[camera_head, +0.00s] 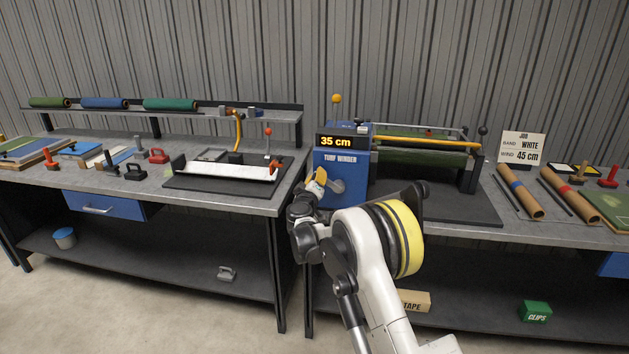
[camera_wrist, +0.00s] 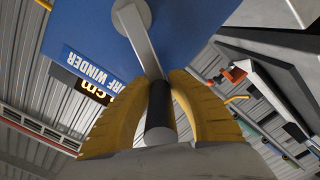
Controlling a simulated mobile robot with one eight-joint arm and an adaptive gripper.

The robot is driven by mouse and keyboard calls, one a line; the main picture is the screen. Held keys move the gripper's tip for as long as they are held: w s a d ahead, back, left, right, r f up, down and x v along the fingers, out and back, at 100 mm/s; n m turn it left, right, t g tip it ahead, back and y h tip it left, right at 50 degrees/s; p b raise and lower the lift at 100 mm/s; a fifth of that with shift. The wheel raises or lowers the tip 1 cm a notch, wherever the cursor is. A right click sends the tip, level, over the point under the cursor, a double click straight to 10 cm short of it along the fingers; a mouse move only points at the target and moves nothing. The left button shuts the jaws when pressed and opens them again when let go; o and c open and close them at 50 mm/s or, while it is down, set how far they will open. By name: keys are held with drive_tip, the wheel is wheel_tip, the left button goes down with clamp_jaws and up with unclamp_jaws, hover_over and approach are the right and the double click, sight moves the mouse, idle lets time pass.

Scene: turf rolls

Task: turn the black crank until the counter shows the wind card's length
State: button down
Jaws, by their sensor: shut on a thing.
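The blue turf winder (camera_head: 341,164) stands on the bench, its counter (camera_head: 341,141) reading 35 cm. The wind card (camera_head: 522,148) reads job, band WHITE, wind 45 cm. My gripper (camera_head: 317,184) is at the winder's front face. In the wrist view my gripper (camera_wrist: 159,110) has its yellow fingers on both sides of the black crank handle (camera_wrist: 159,122), shut on it. The grey crank arm (camera_wrist: 138,38) runs from the round hub on the blue face to the handle. In the head view my gripper hides the handle. Green turf (camera_head: 420,158) lies on the winder's rollers.
A black tray with a white strip (camera_head: 230,171) and a red-knobbed lever (camera_head: 268,132) stand on the left bench. Brown rolls (camera_head: 520,192) lie right of the winder. A gap separates the two benches. Tape (camera_head: 414,300) and clips (camera_head: 536,311) boxes sit on the lower shelf.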

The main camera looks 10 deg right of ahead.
sight(349, 164)
drive_tip(key=r+m, duration=0.1)
drive_tip(key=d+m, duration=0.1)
drive_tip(key=m, duration=0.1)
drive_tip(key=d+r+m+p, duration=0.1)
drive_tip(key=shift+s+d+r+m, duration=0.15)
drive_tip(key=shift+s+r+m, duration=0.2)
drive_tip(key=shift+m, duration=0.05)
drive_tip(key=d+m, duration=0.1)
drive_tip(key=m, duration=0.1)
drive_tip(key=s+d+r+m, duration=0.1)
drive_tip(key=m, duration=0.1)
drive_tip(key=shift+d+r+m, duration=0.2)
drive_tip(key=shift+d+m, duration=0.1)
drive_tip(key=shift+d, duration=0.1)
drive_tip(key=d+m, duration=0.1)
drive_tip(key=m, duration=0.1)
drive_tip(key=shift+s+d+r+m, duration=0.1)
drive_tip(key=shift+s+d+m, duration=0.2)
drive_tip(key=shift+d, duration=0.1)
drive_tip(key=d+m, duration=0.2)
drive_tip(key=shift+s+m, duration=0.25)
drive_tip(key=shift+m, duration=0.05)
drive_tip(key=shift+s+d+f, duration=0.15)
drive_tip(key=shift+d+f, duration=0.1)
drive_tip(key=shift+d, duration=0.05)
drive_tip(key=shift+d, duration=0.15)
drive_tip(key=c, duration=1.2)
unclamp_jaws()
drive_tip(key=shift+s, duration=0.1)
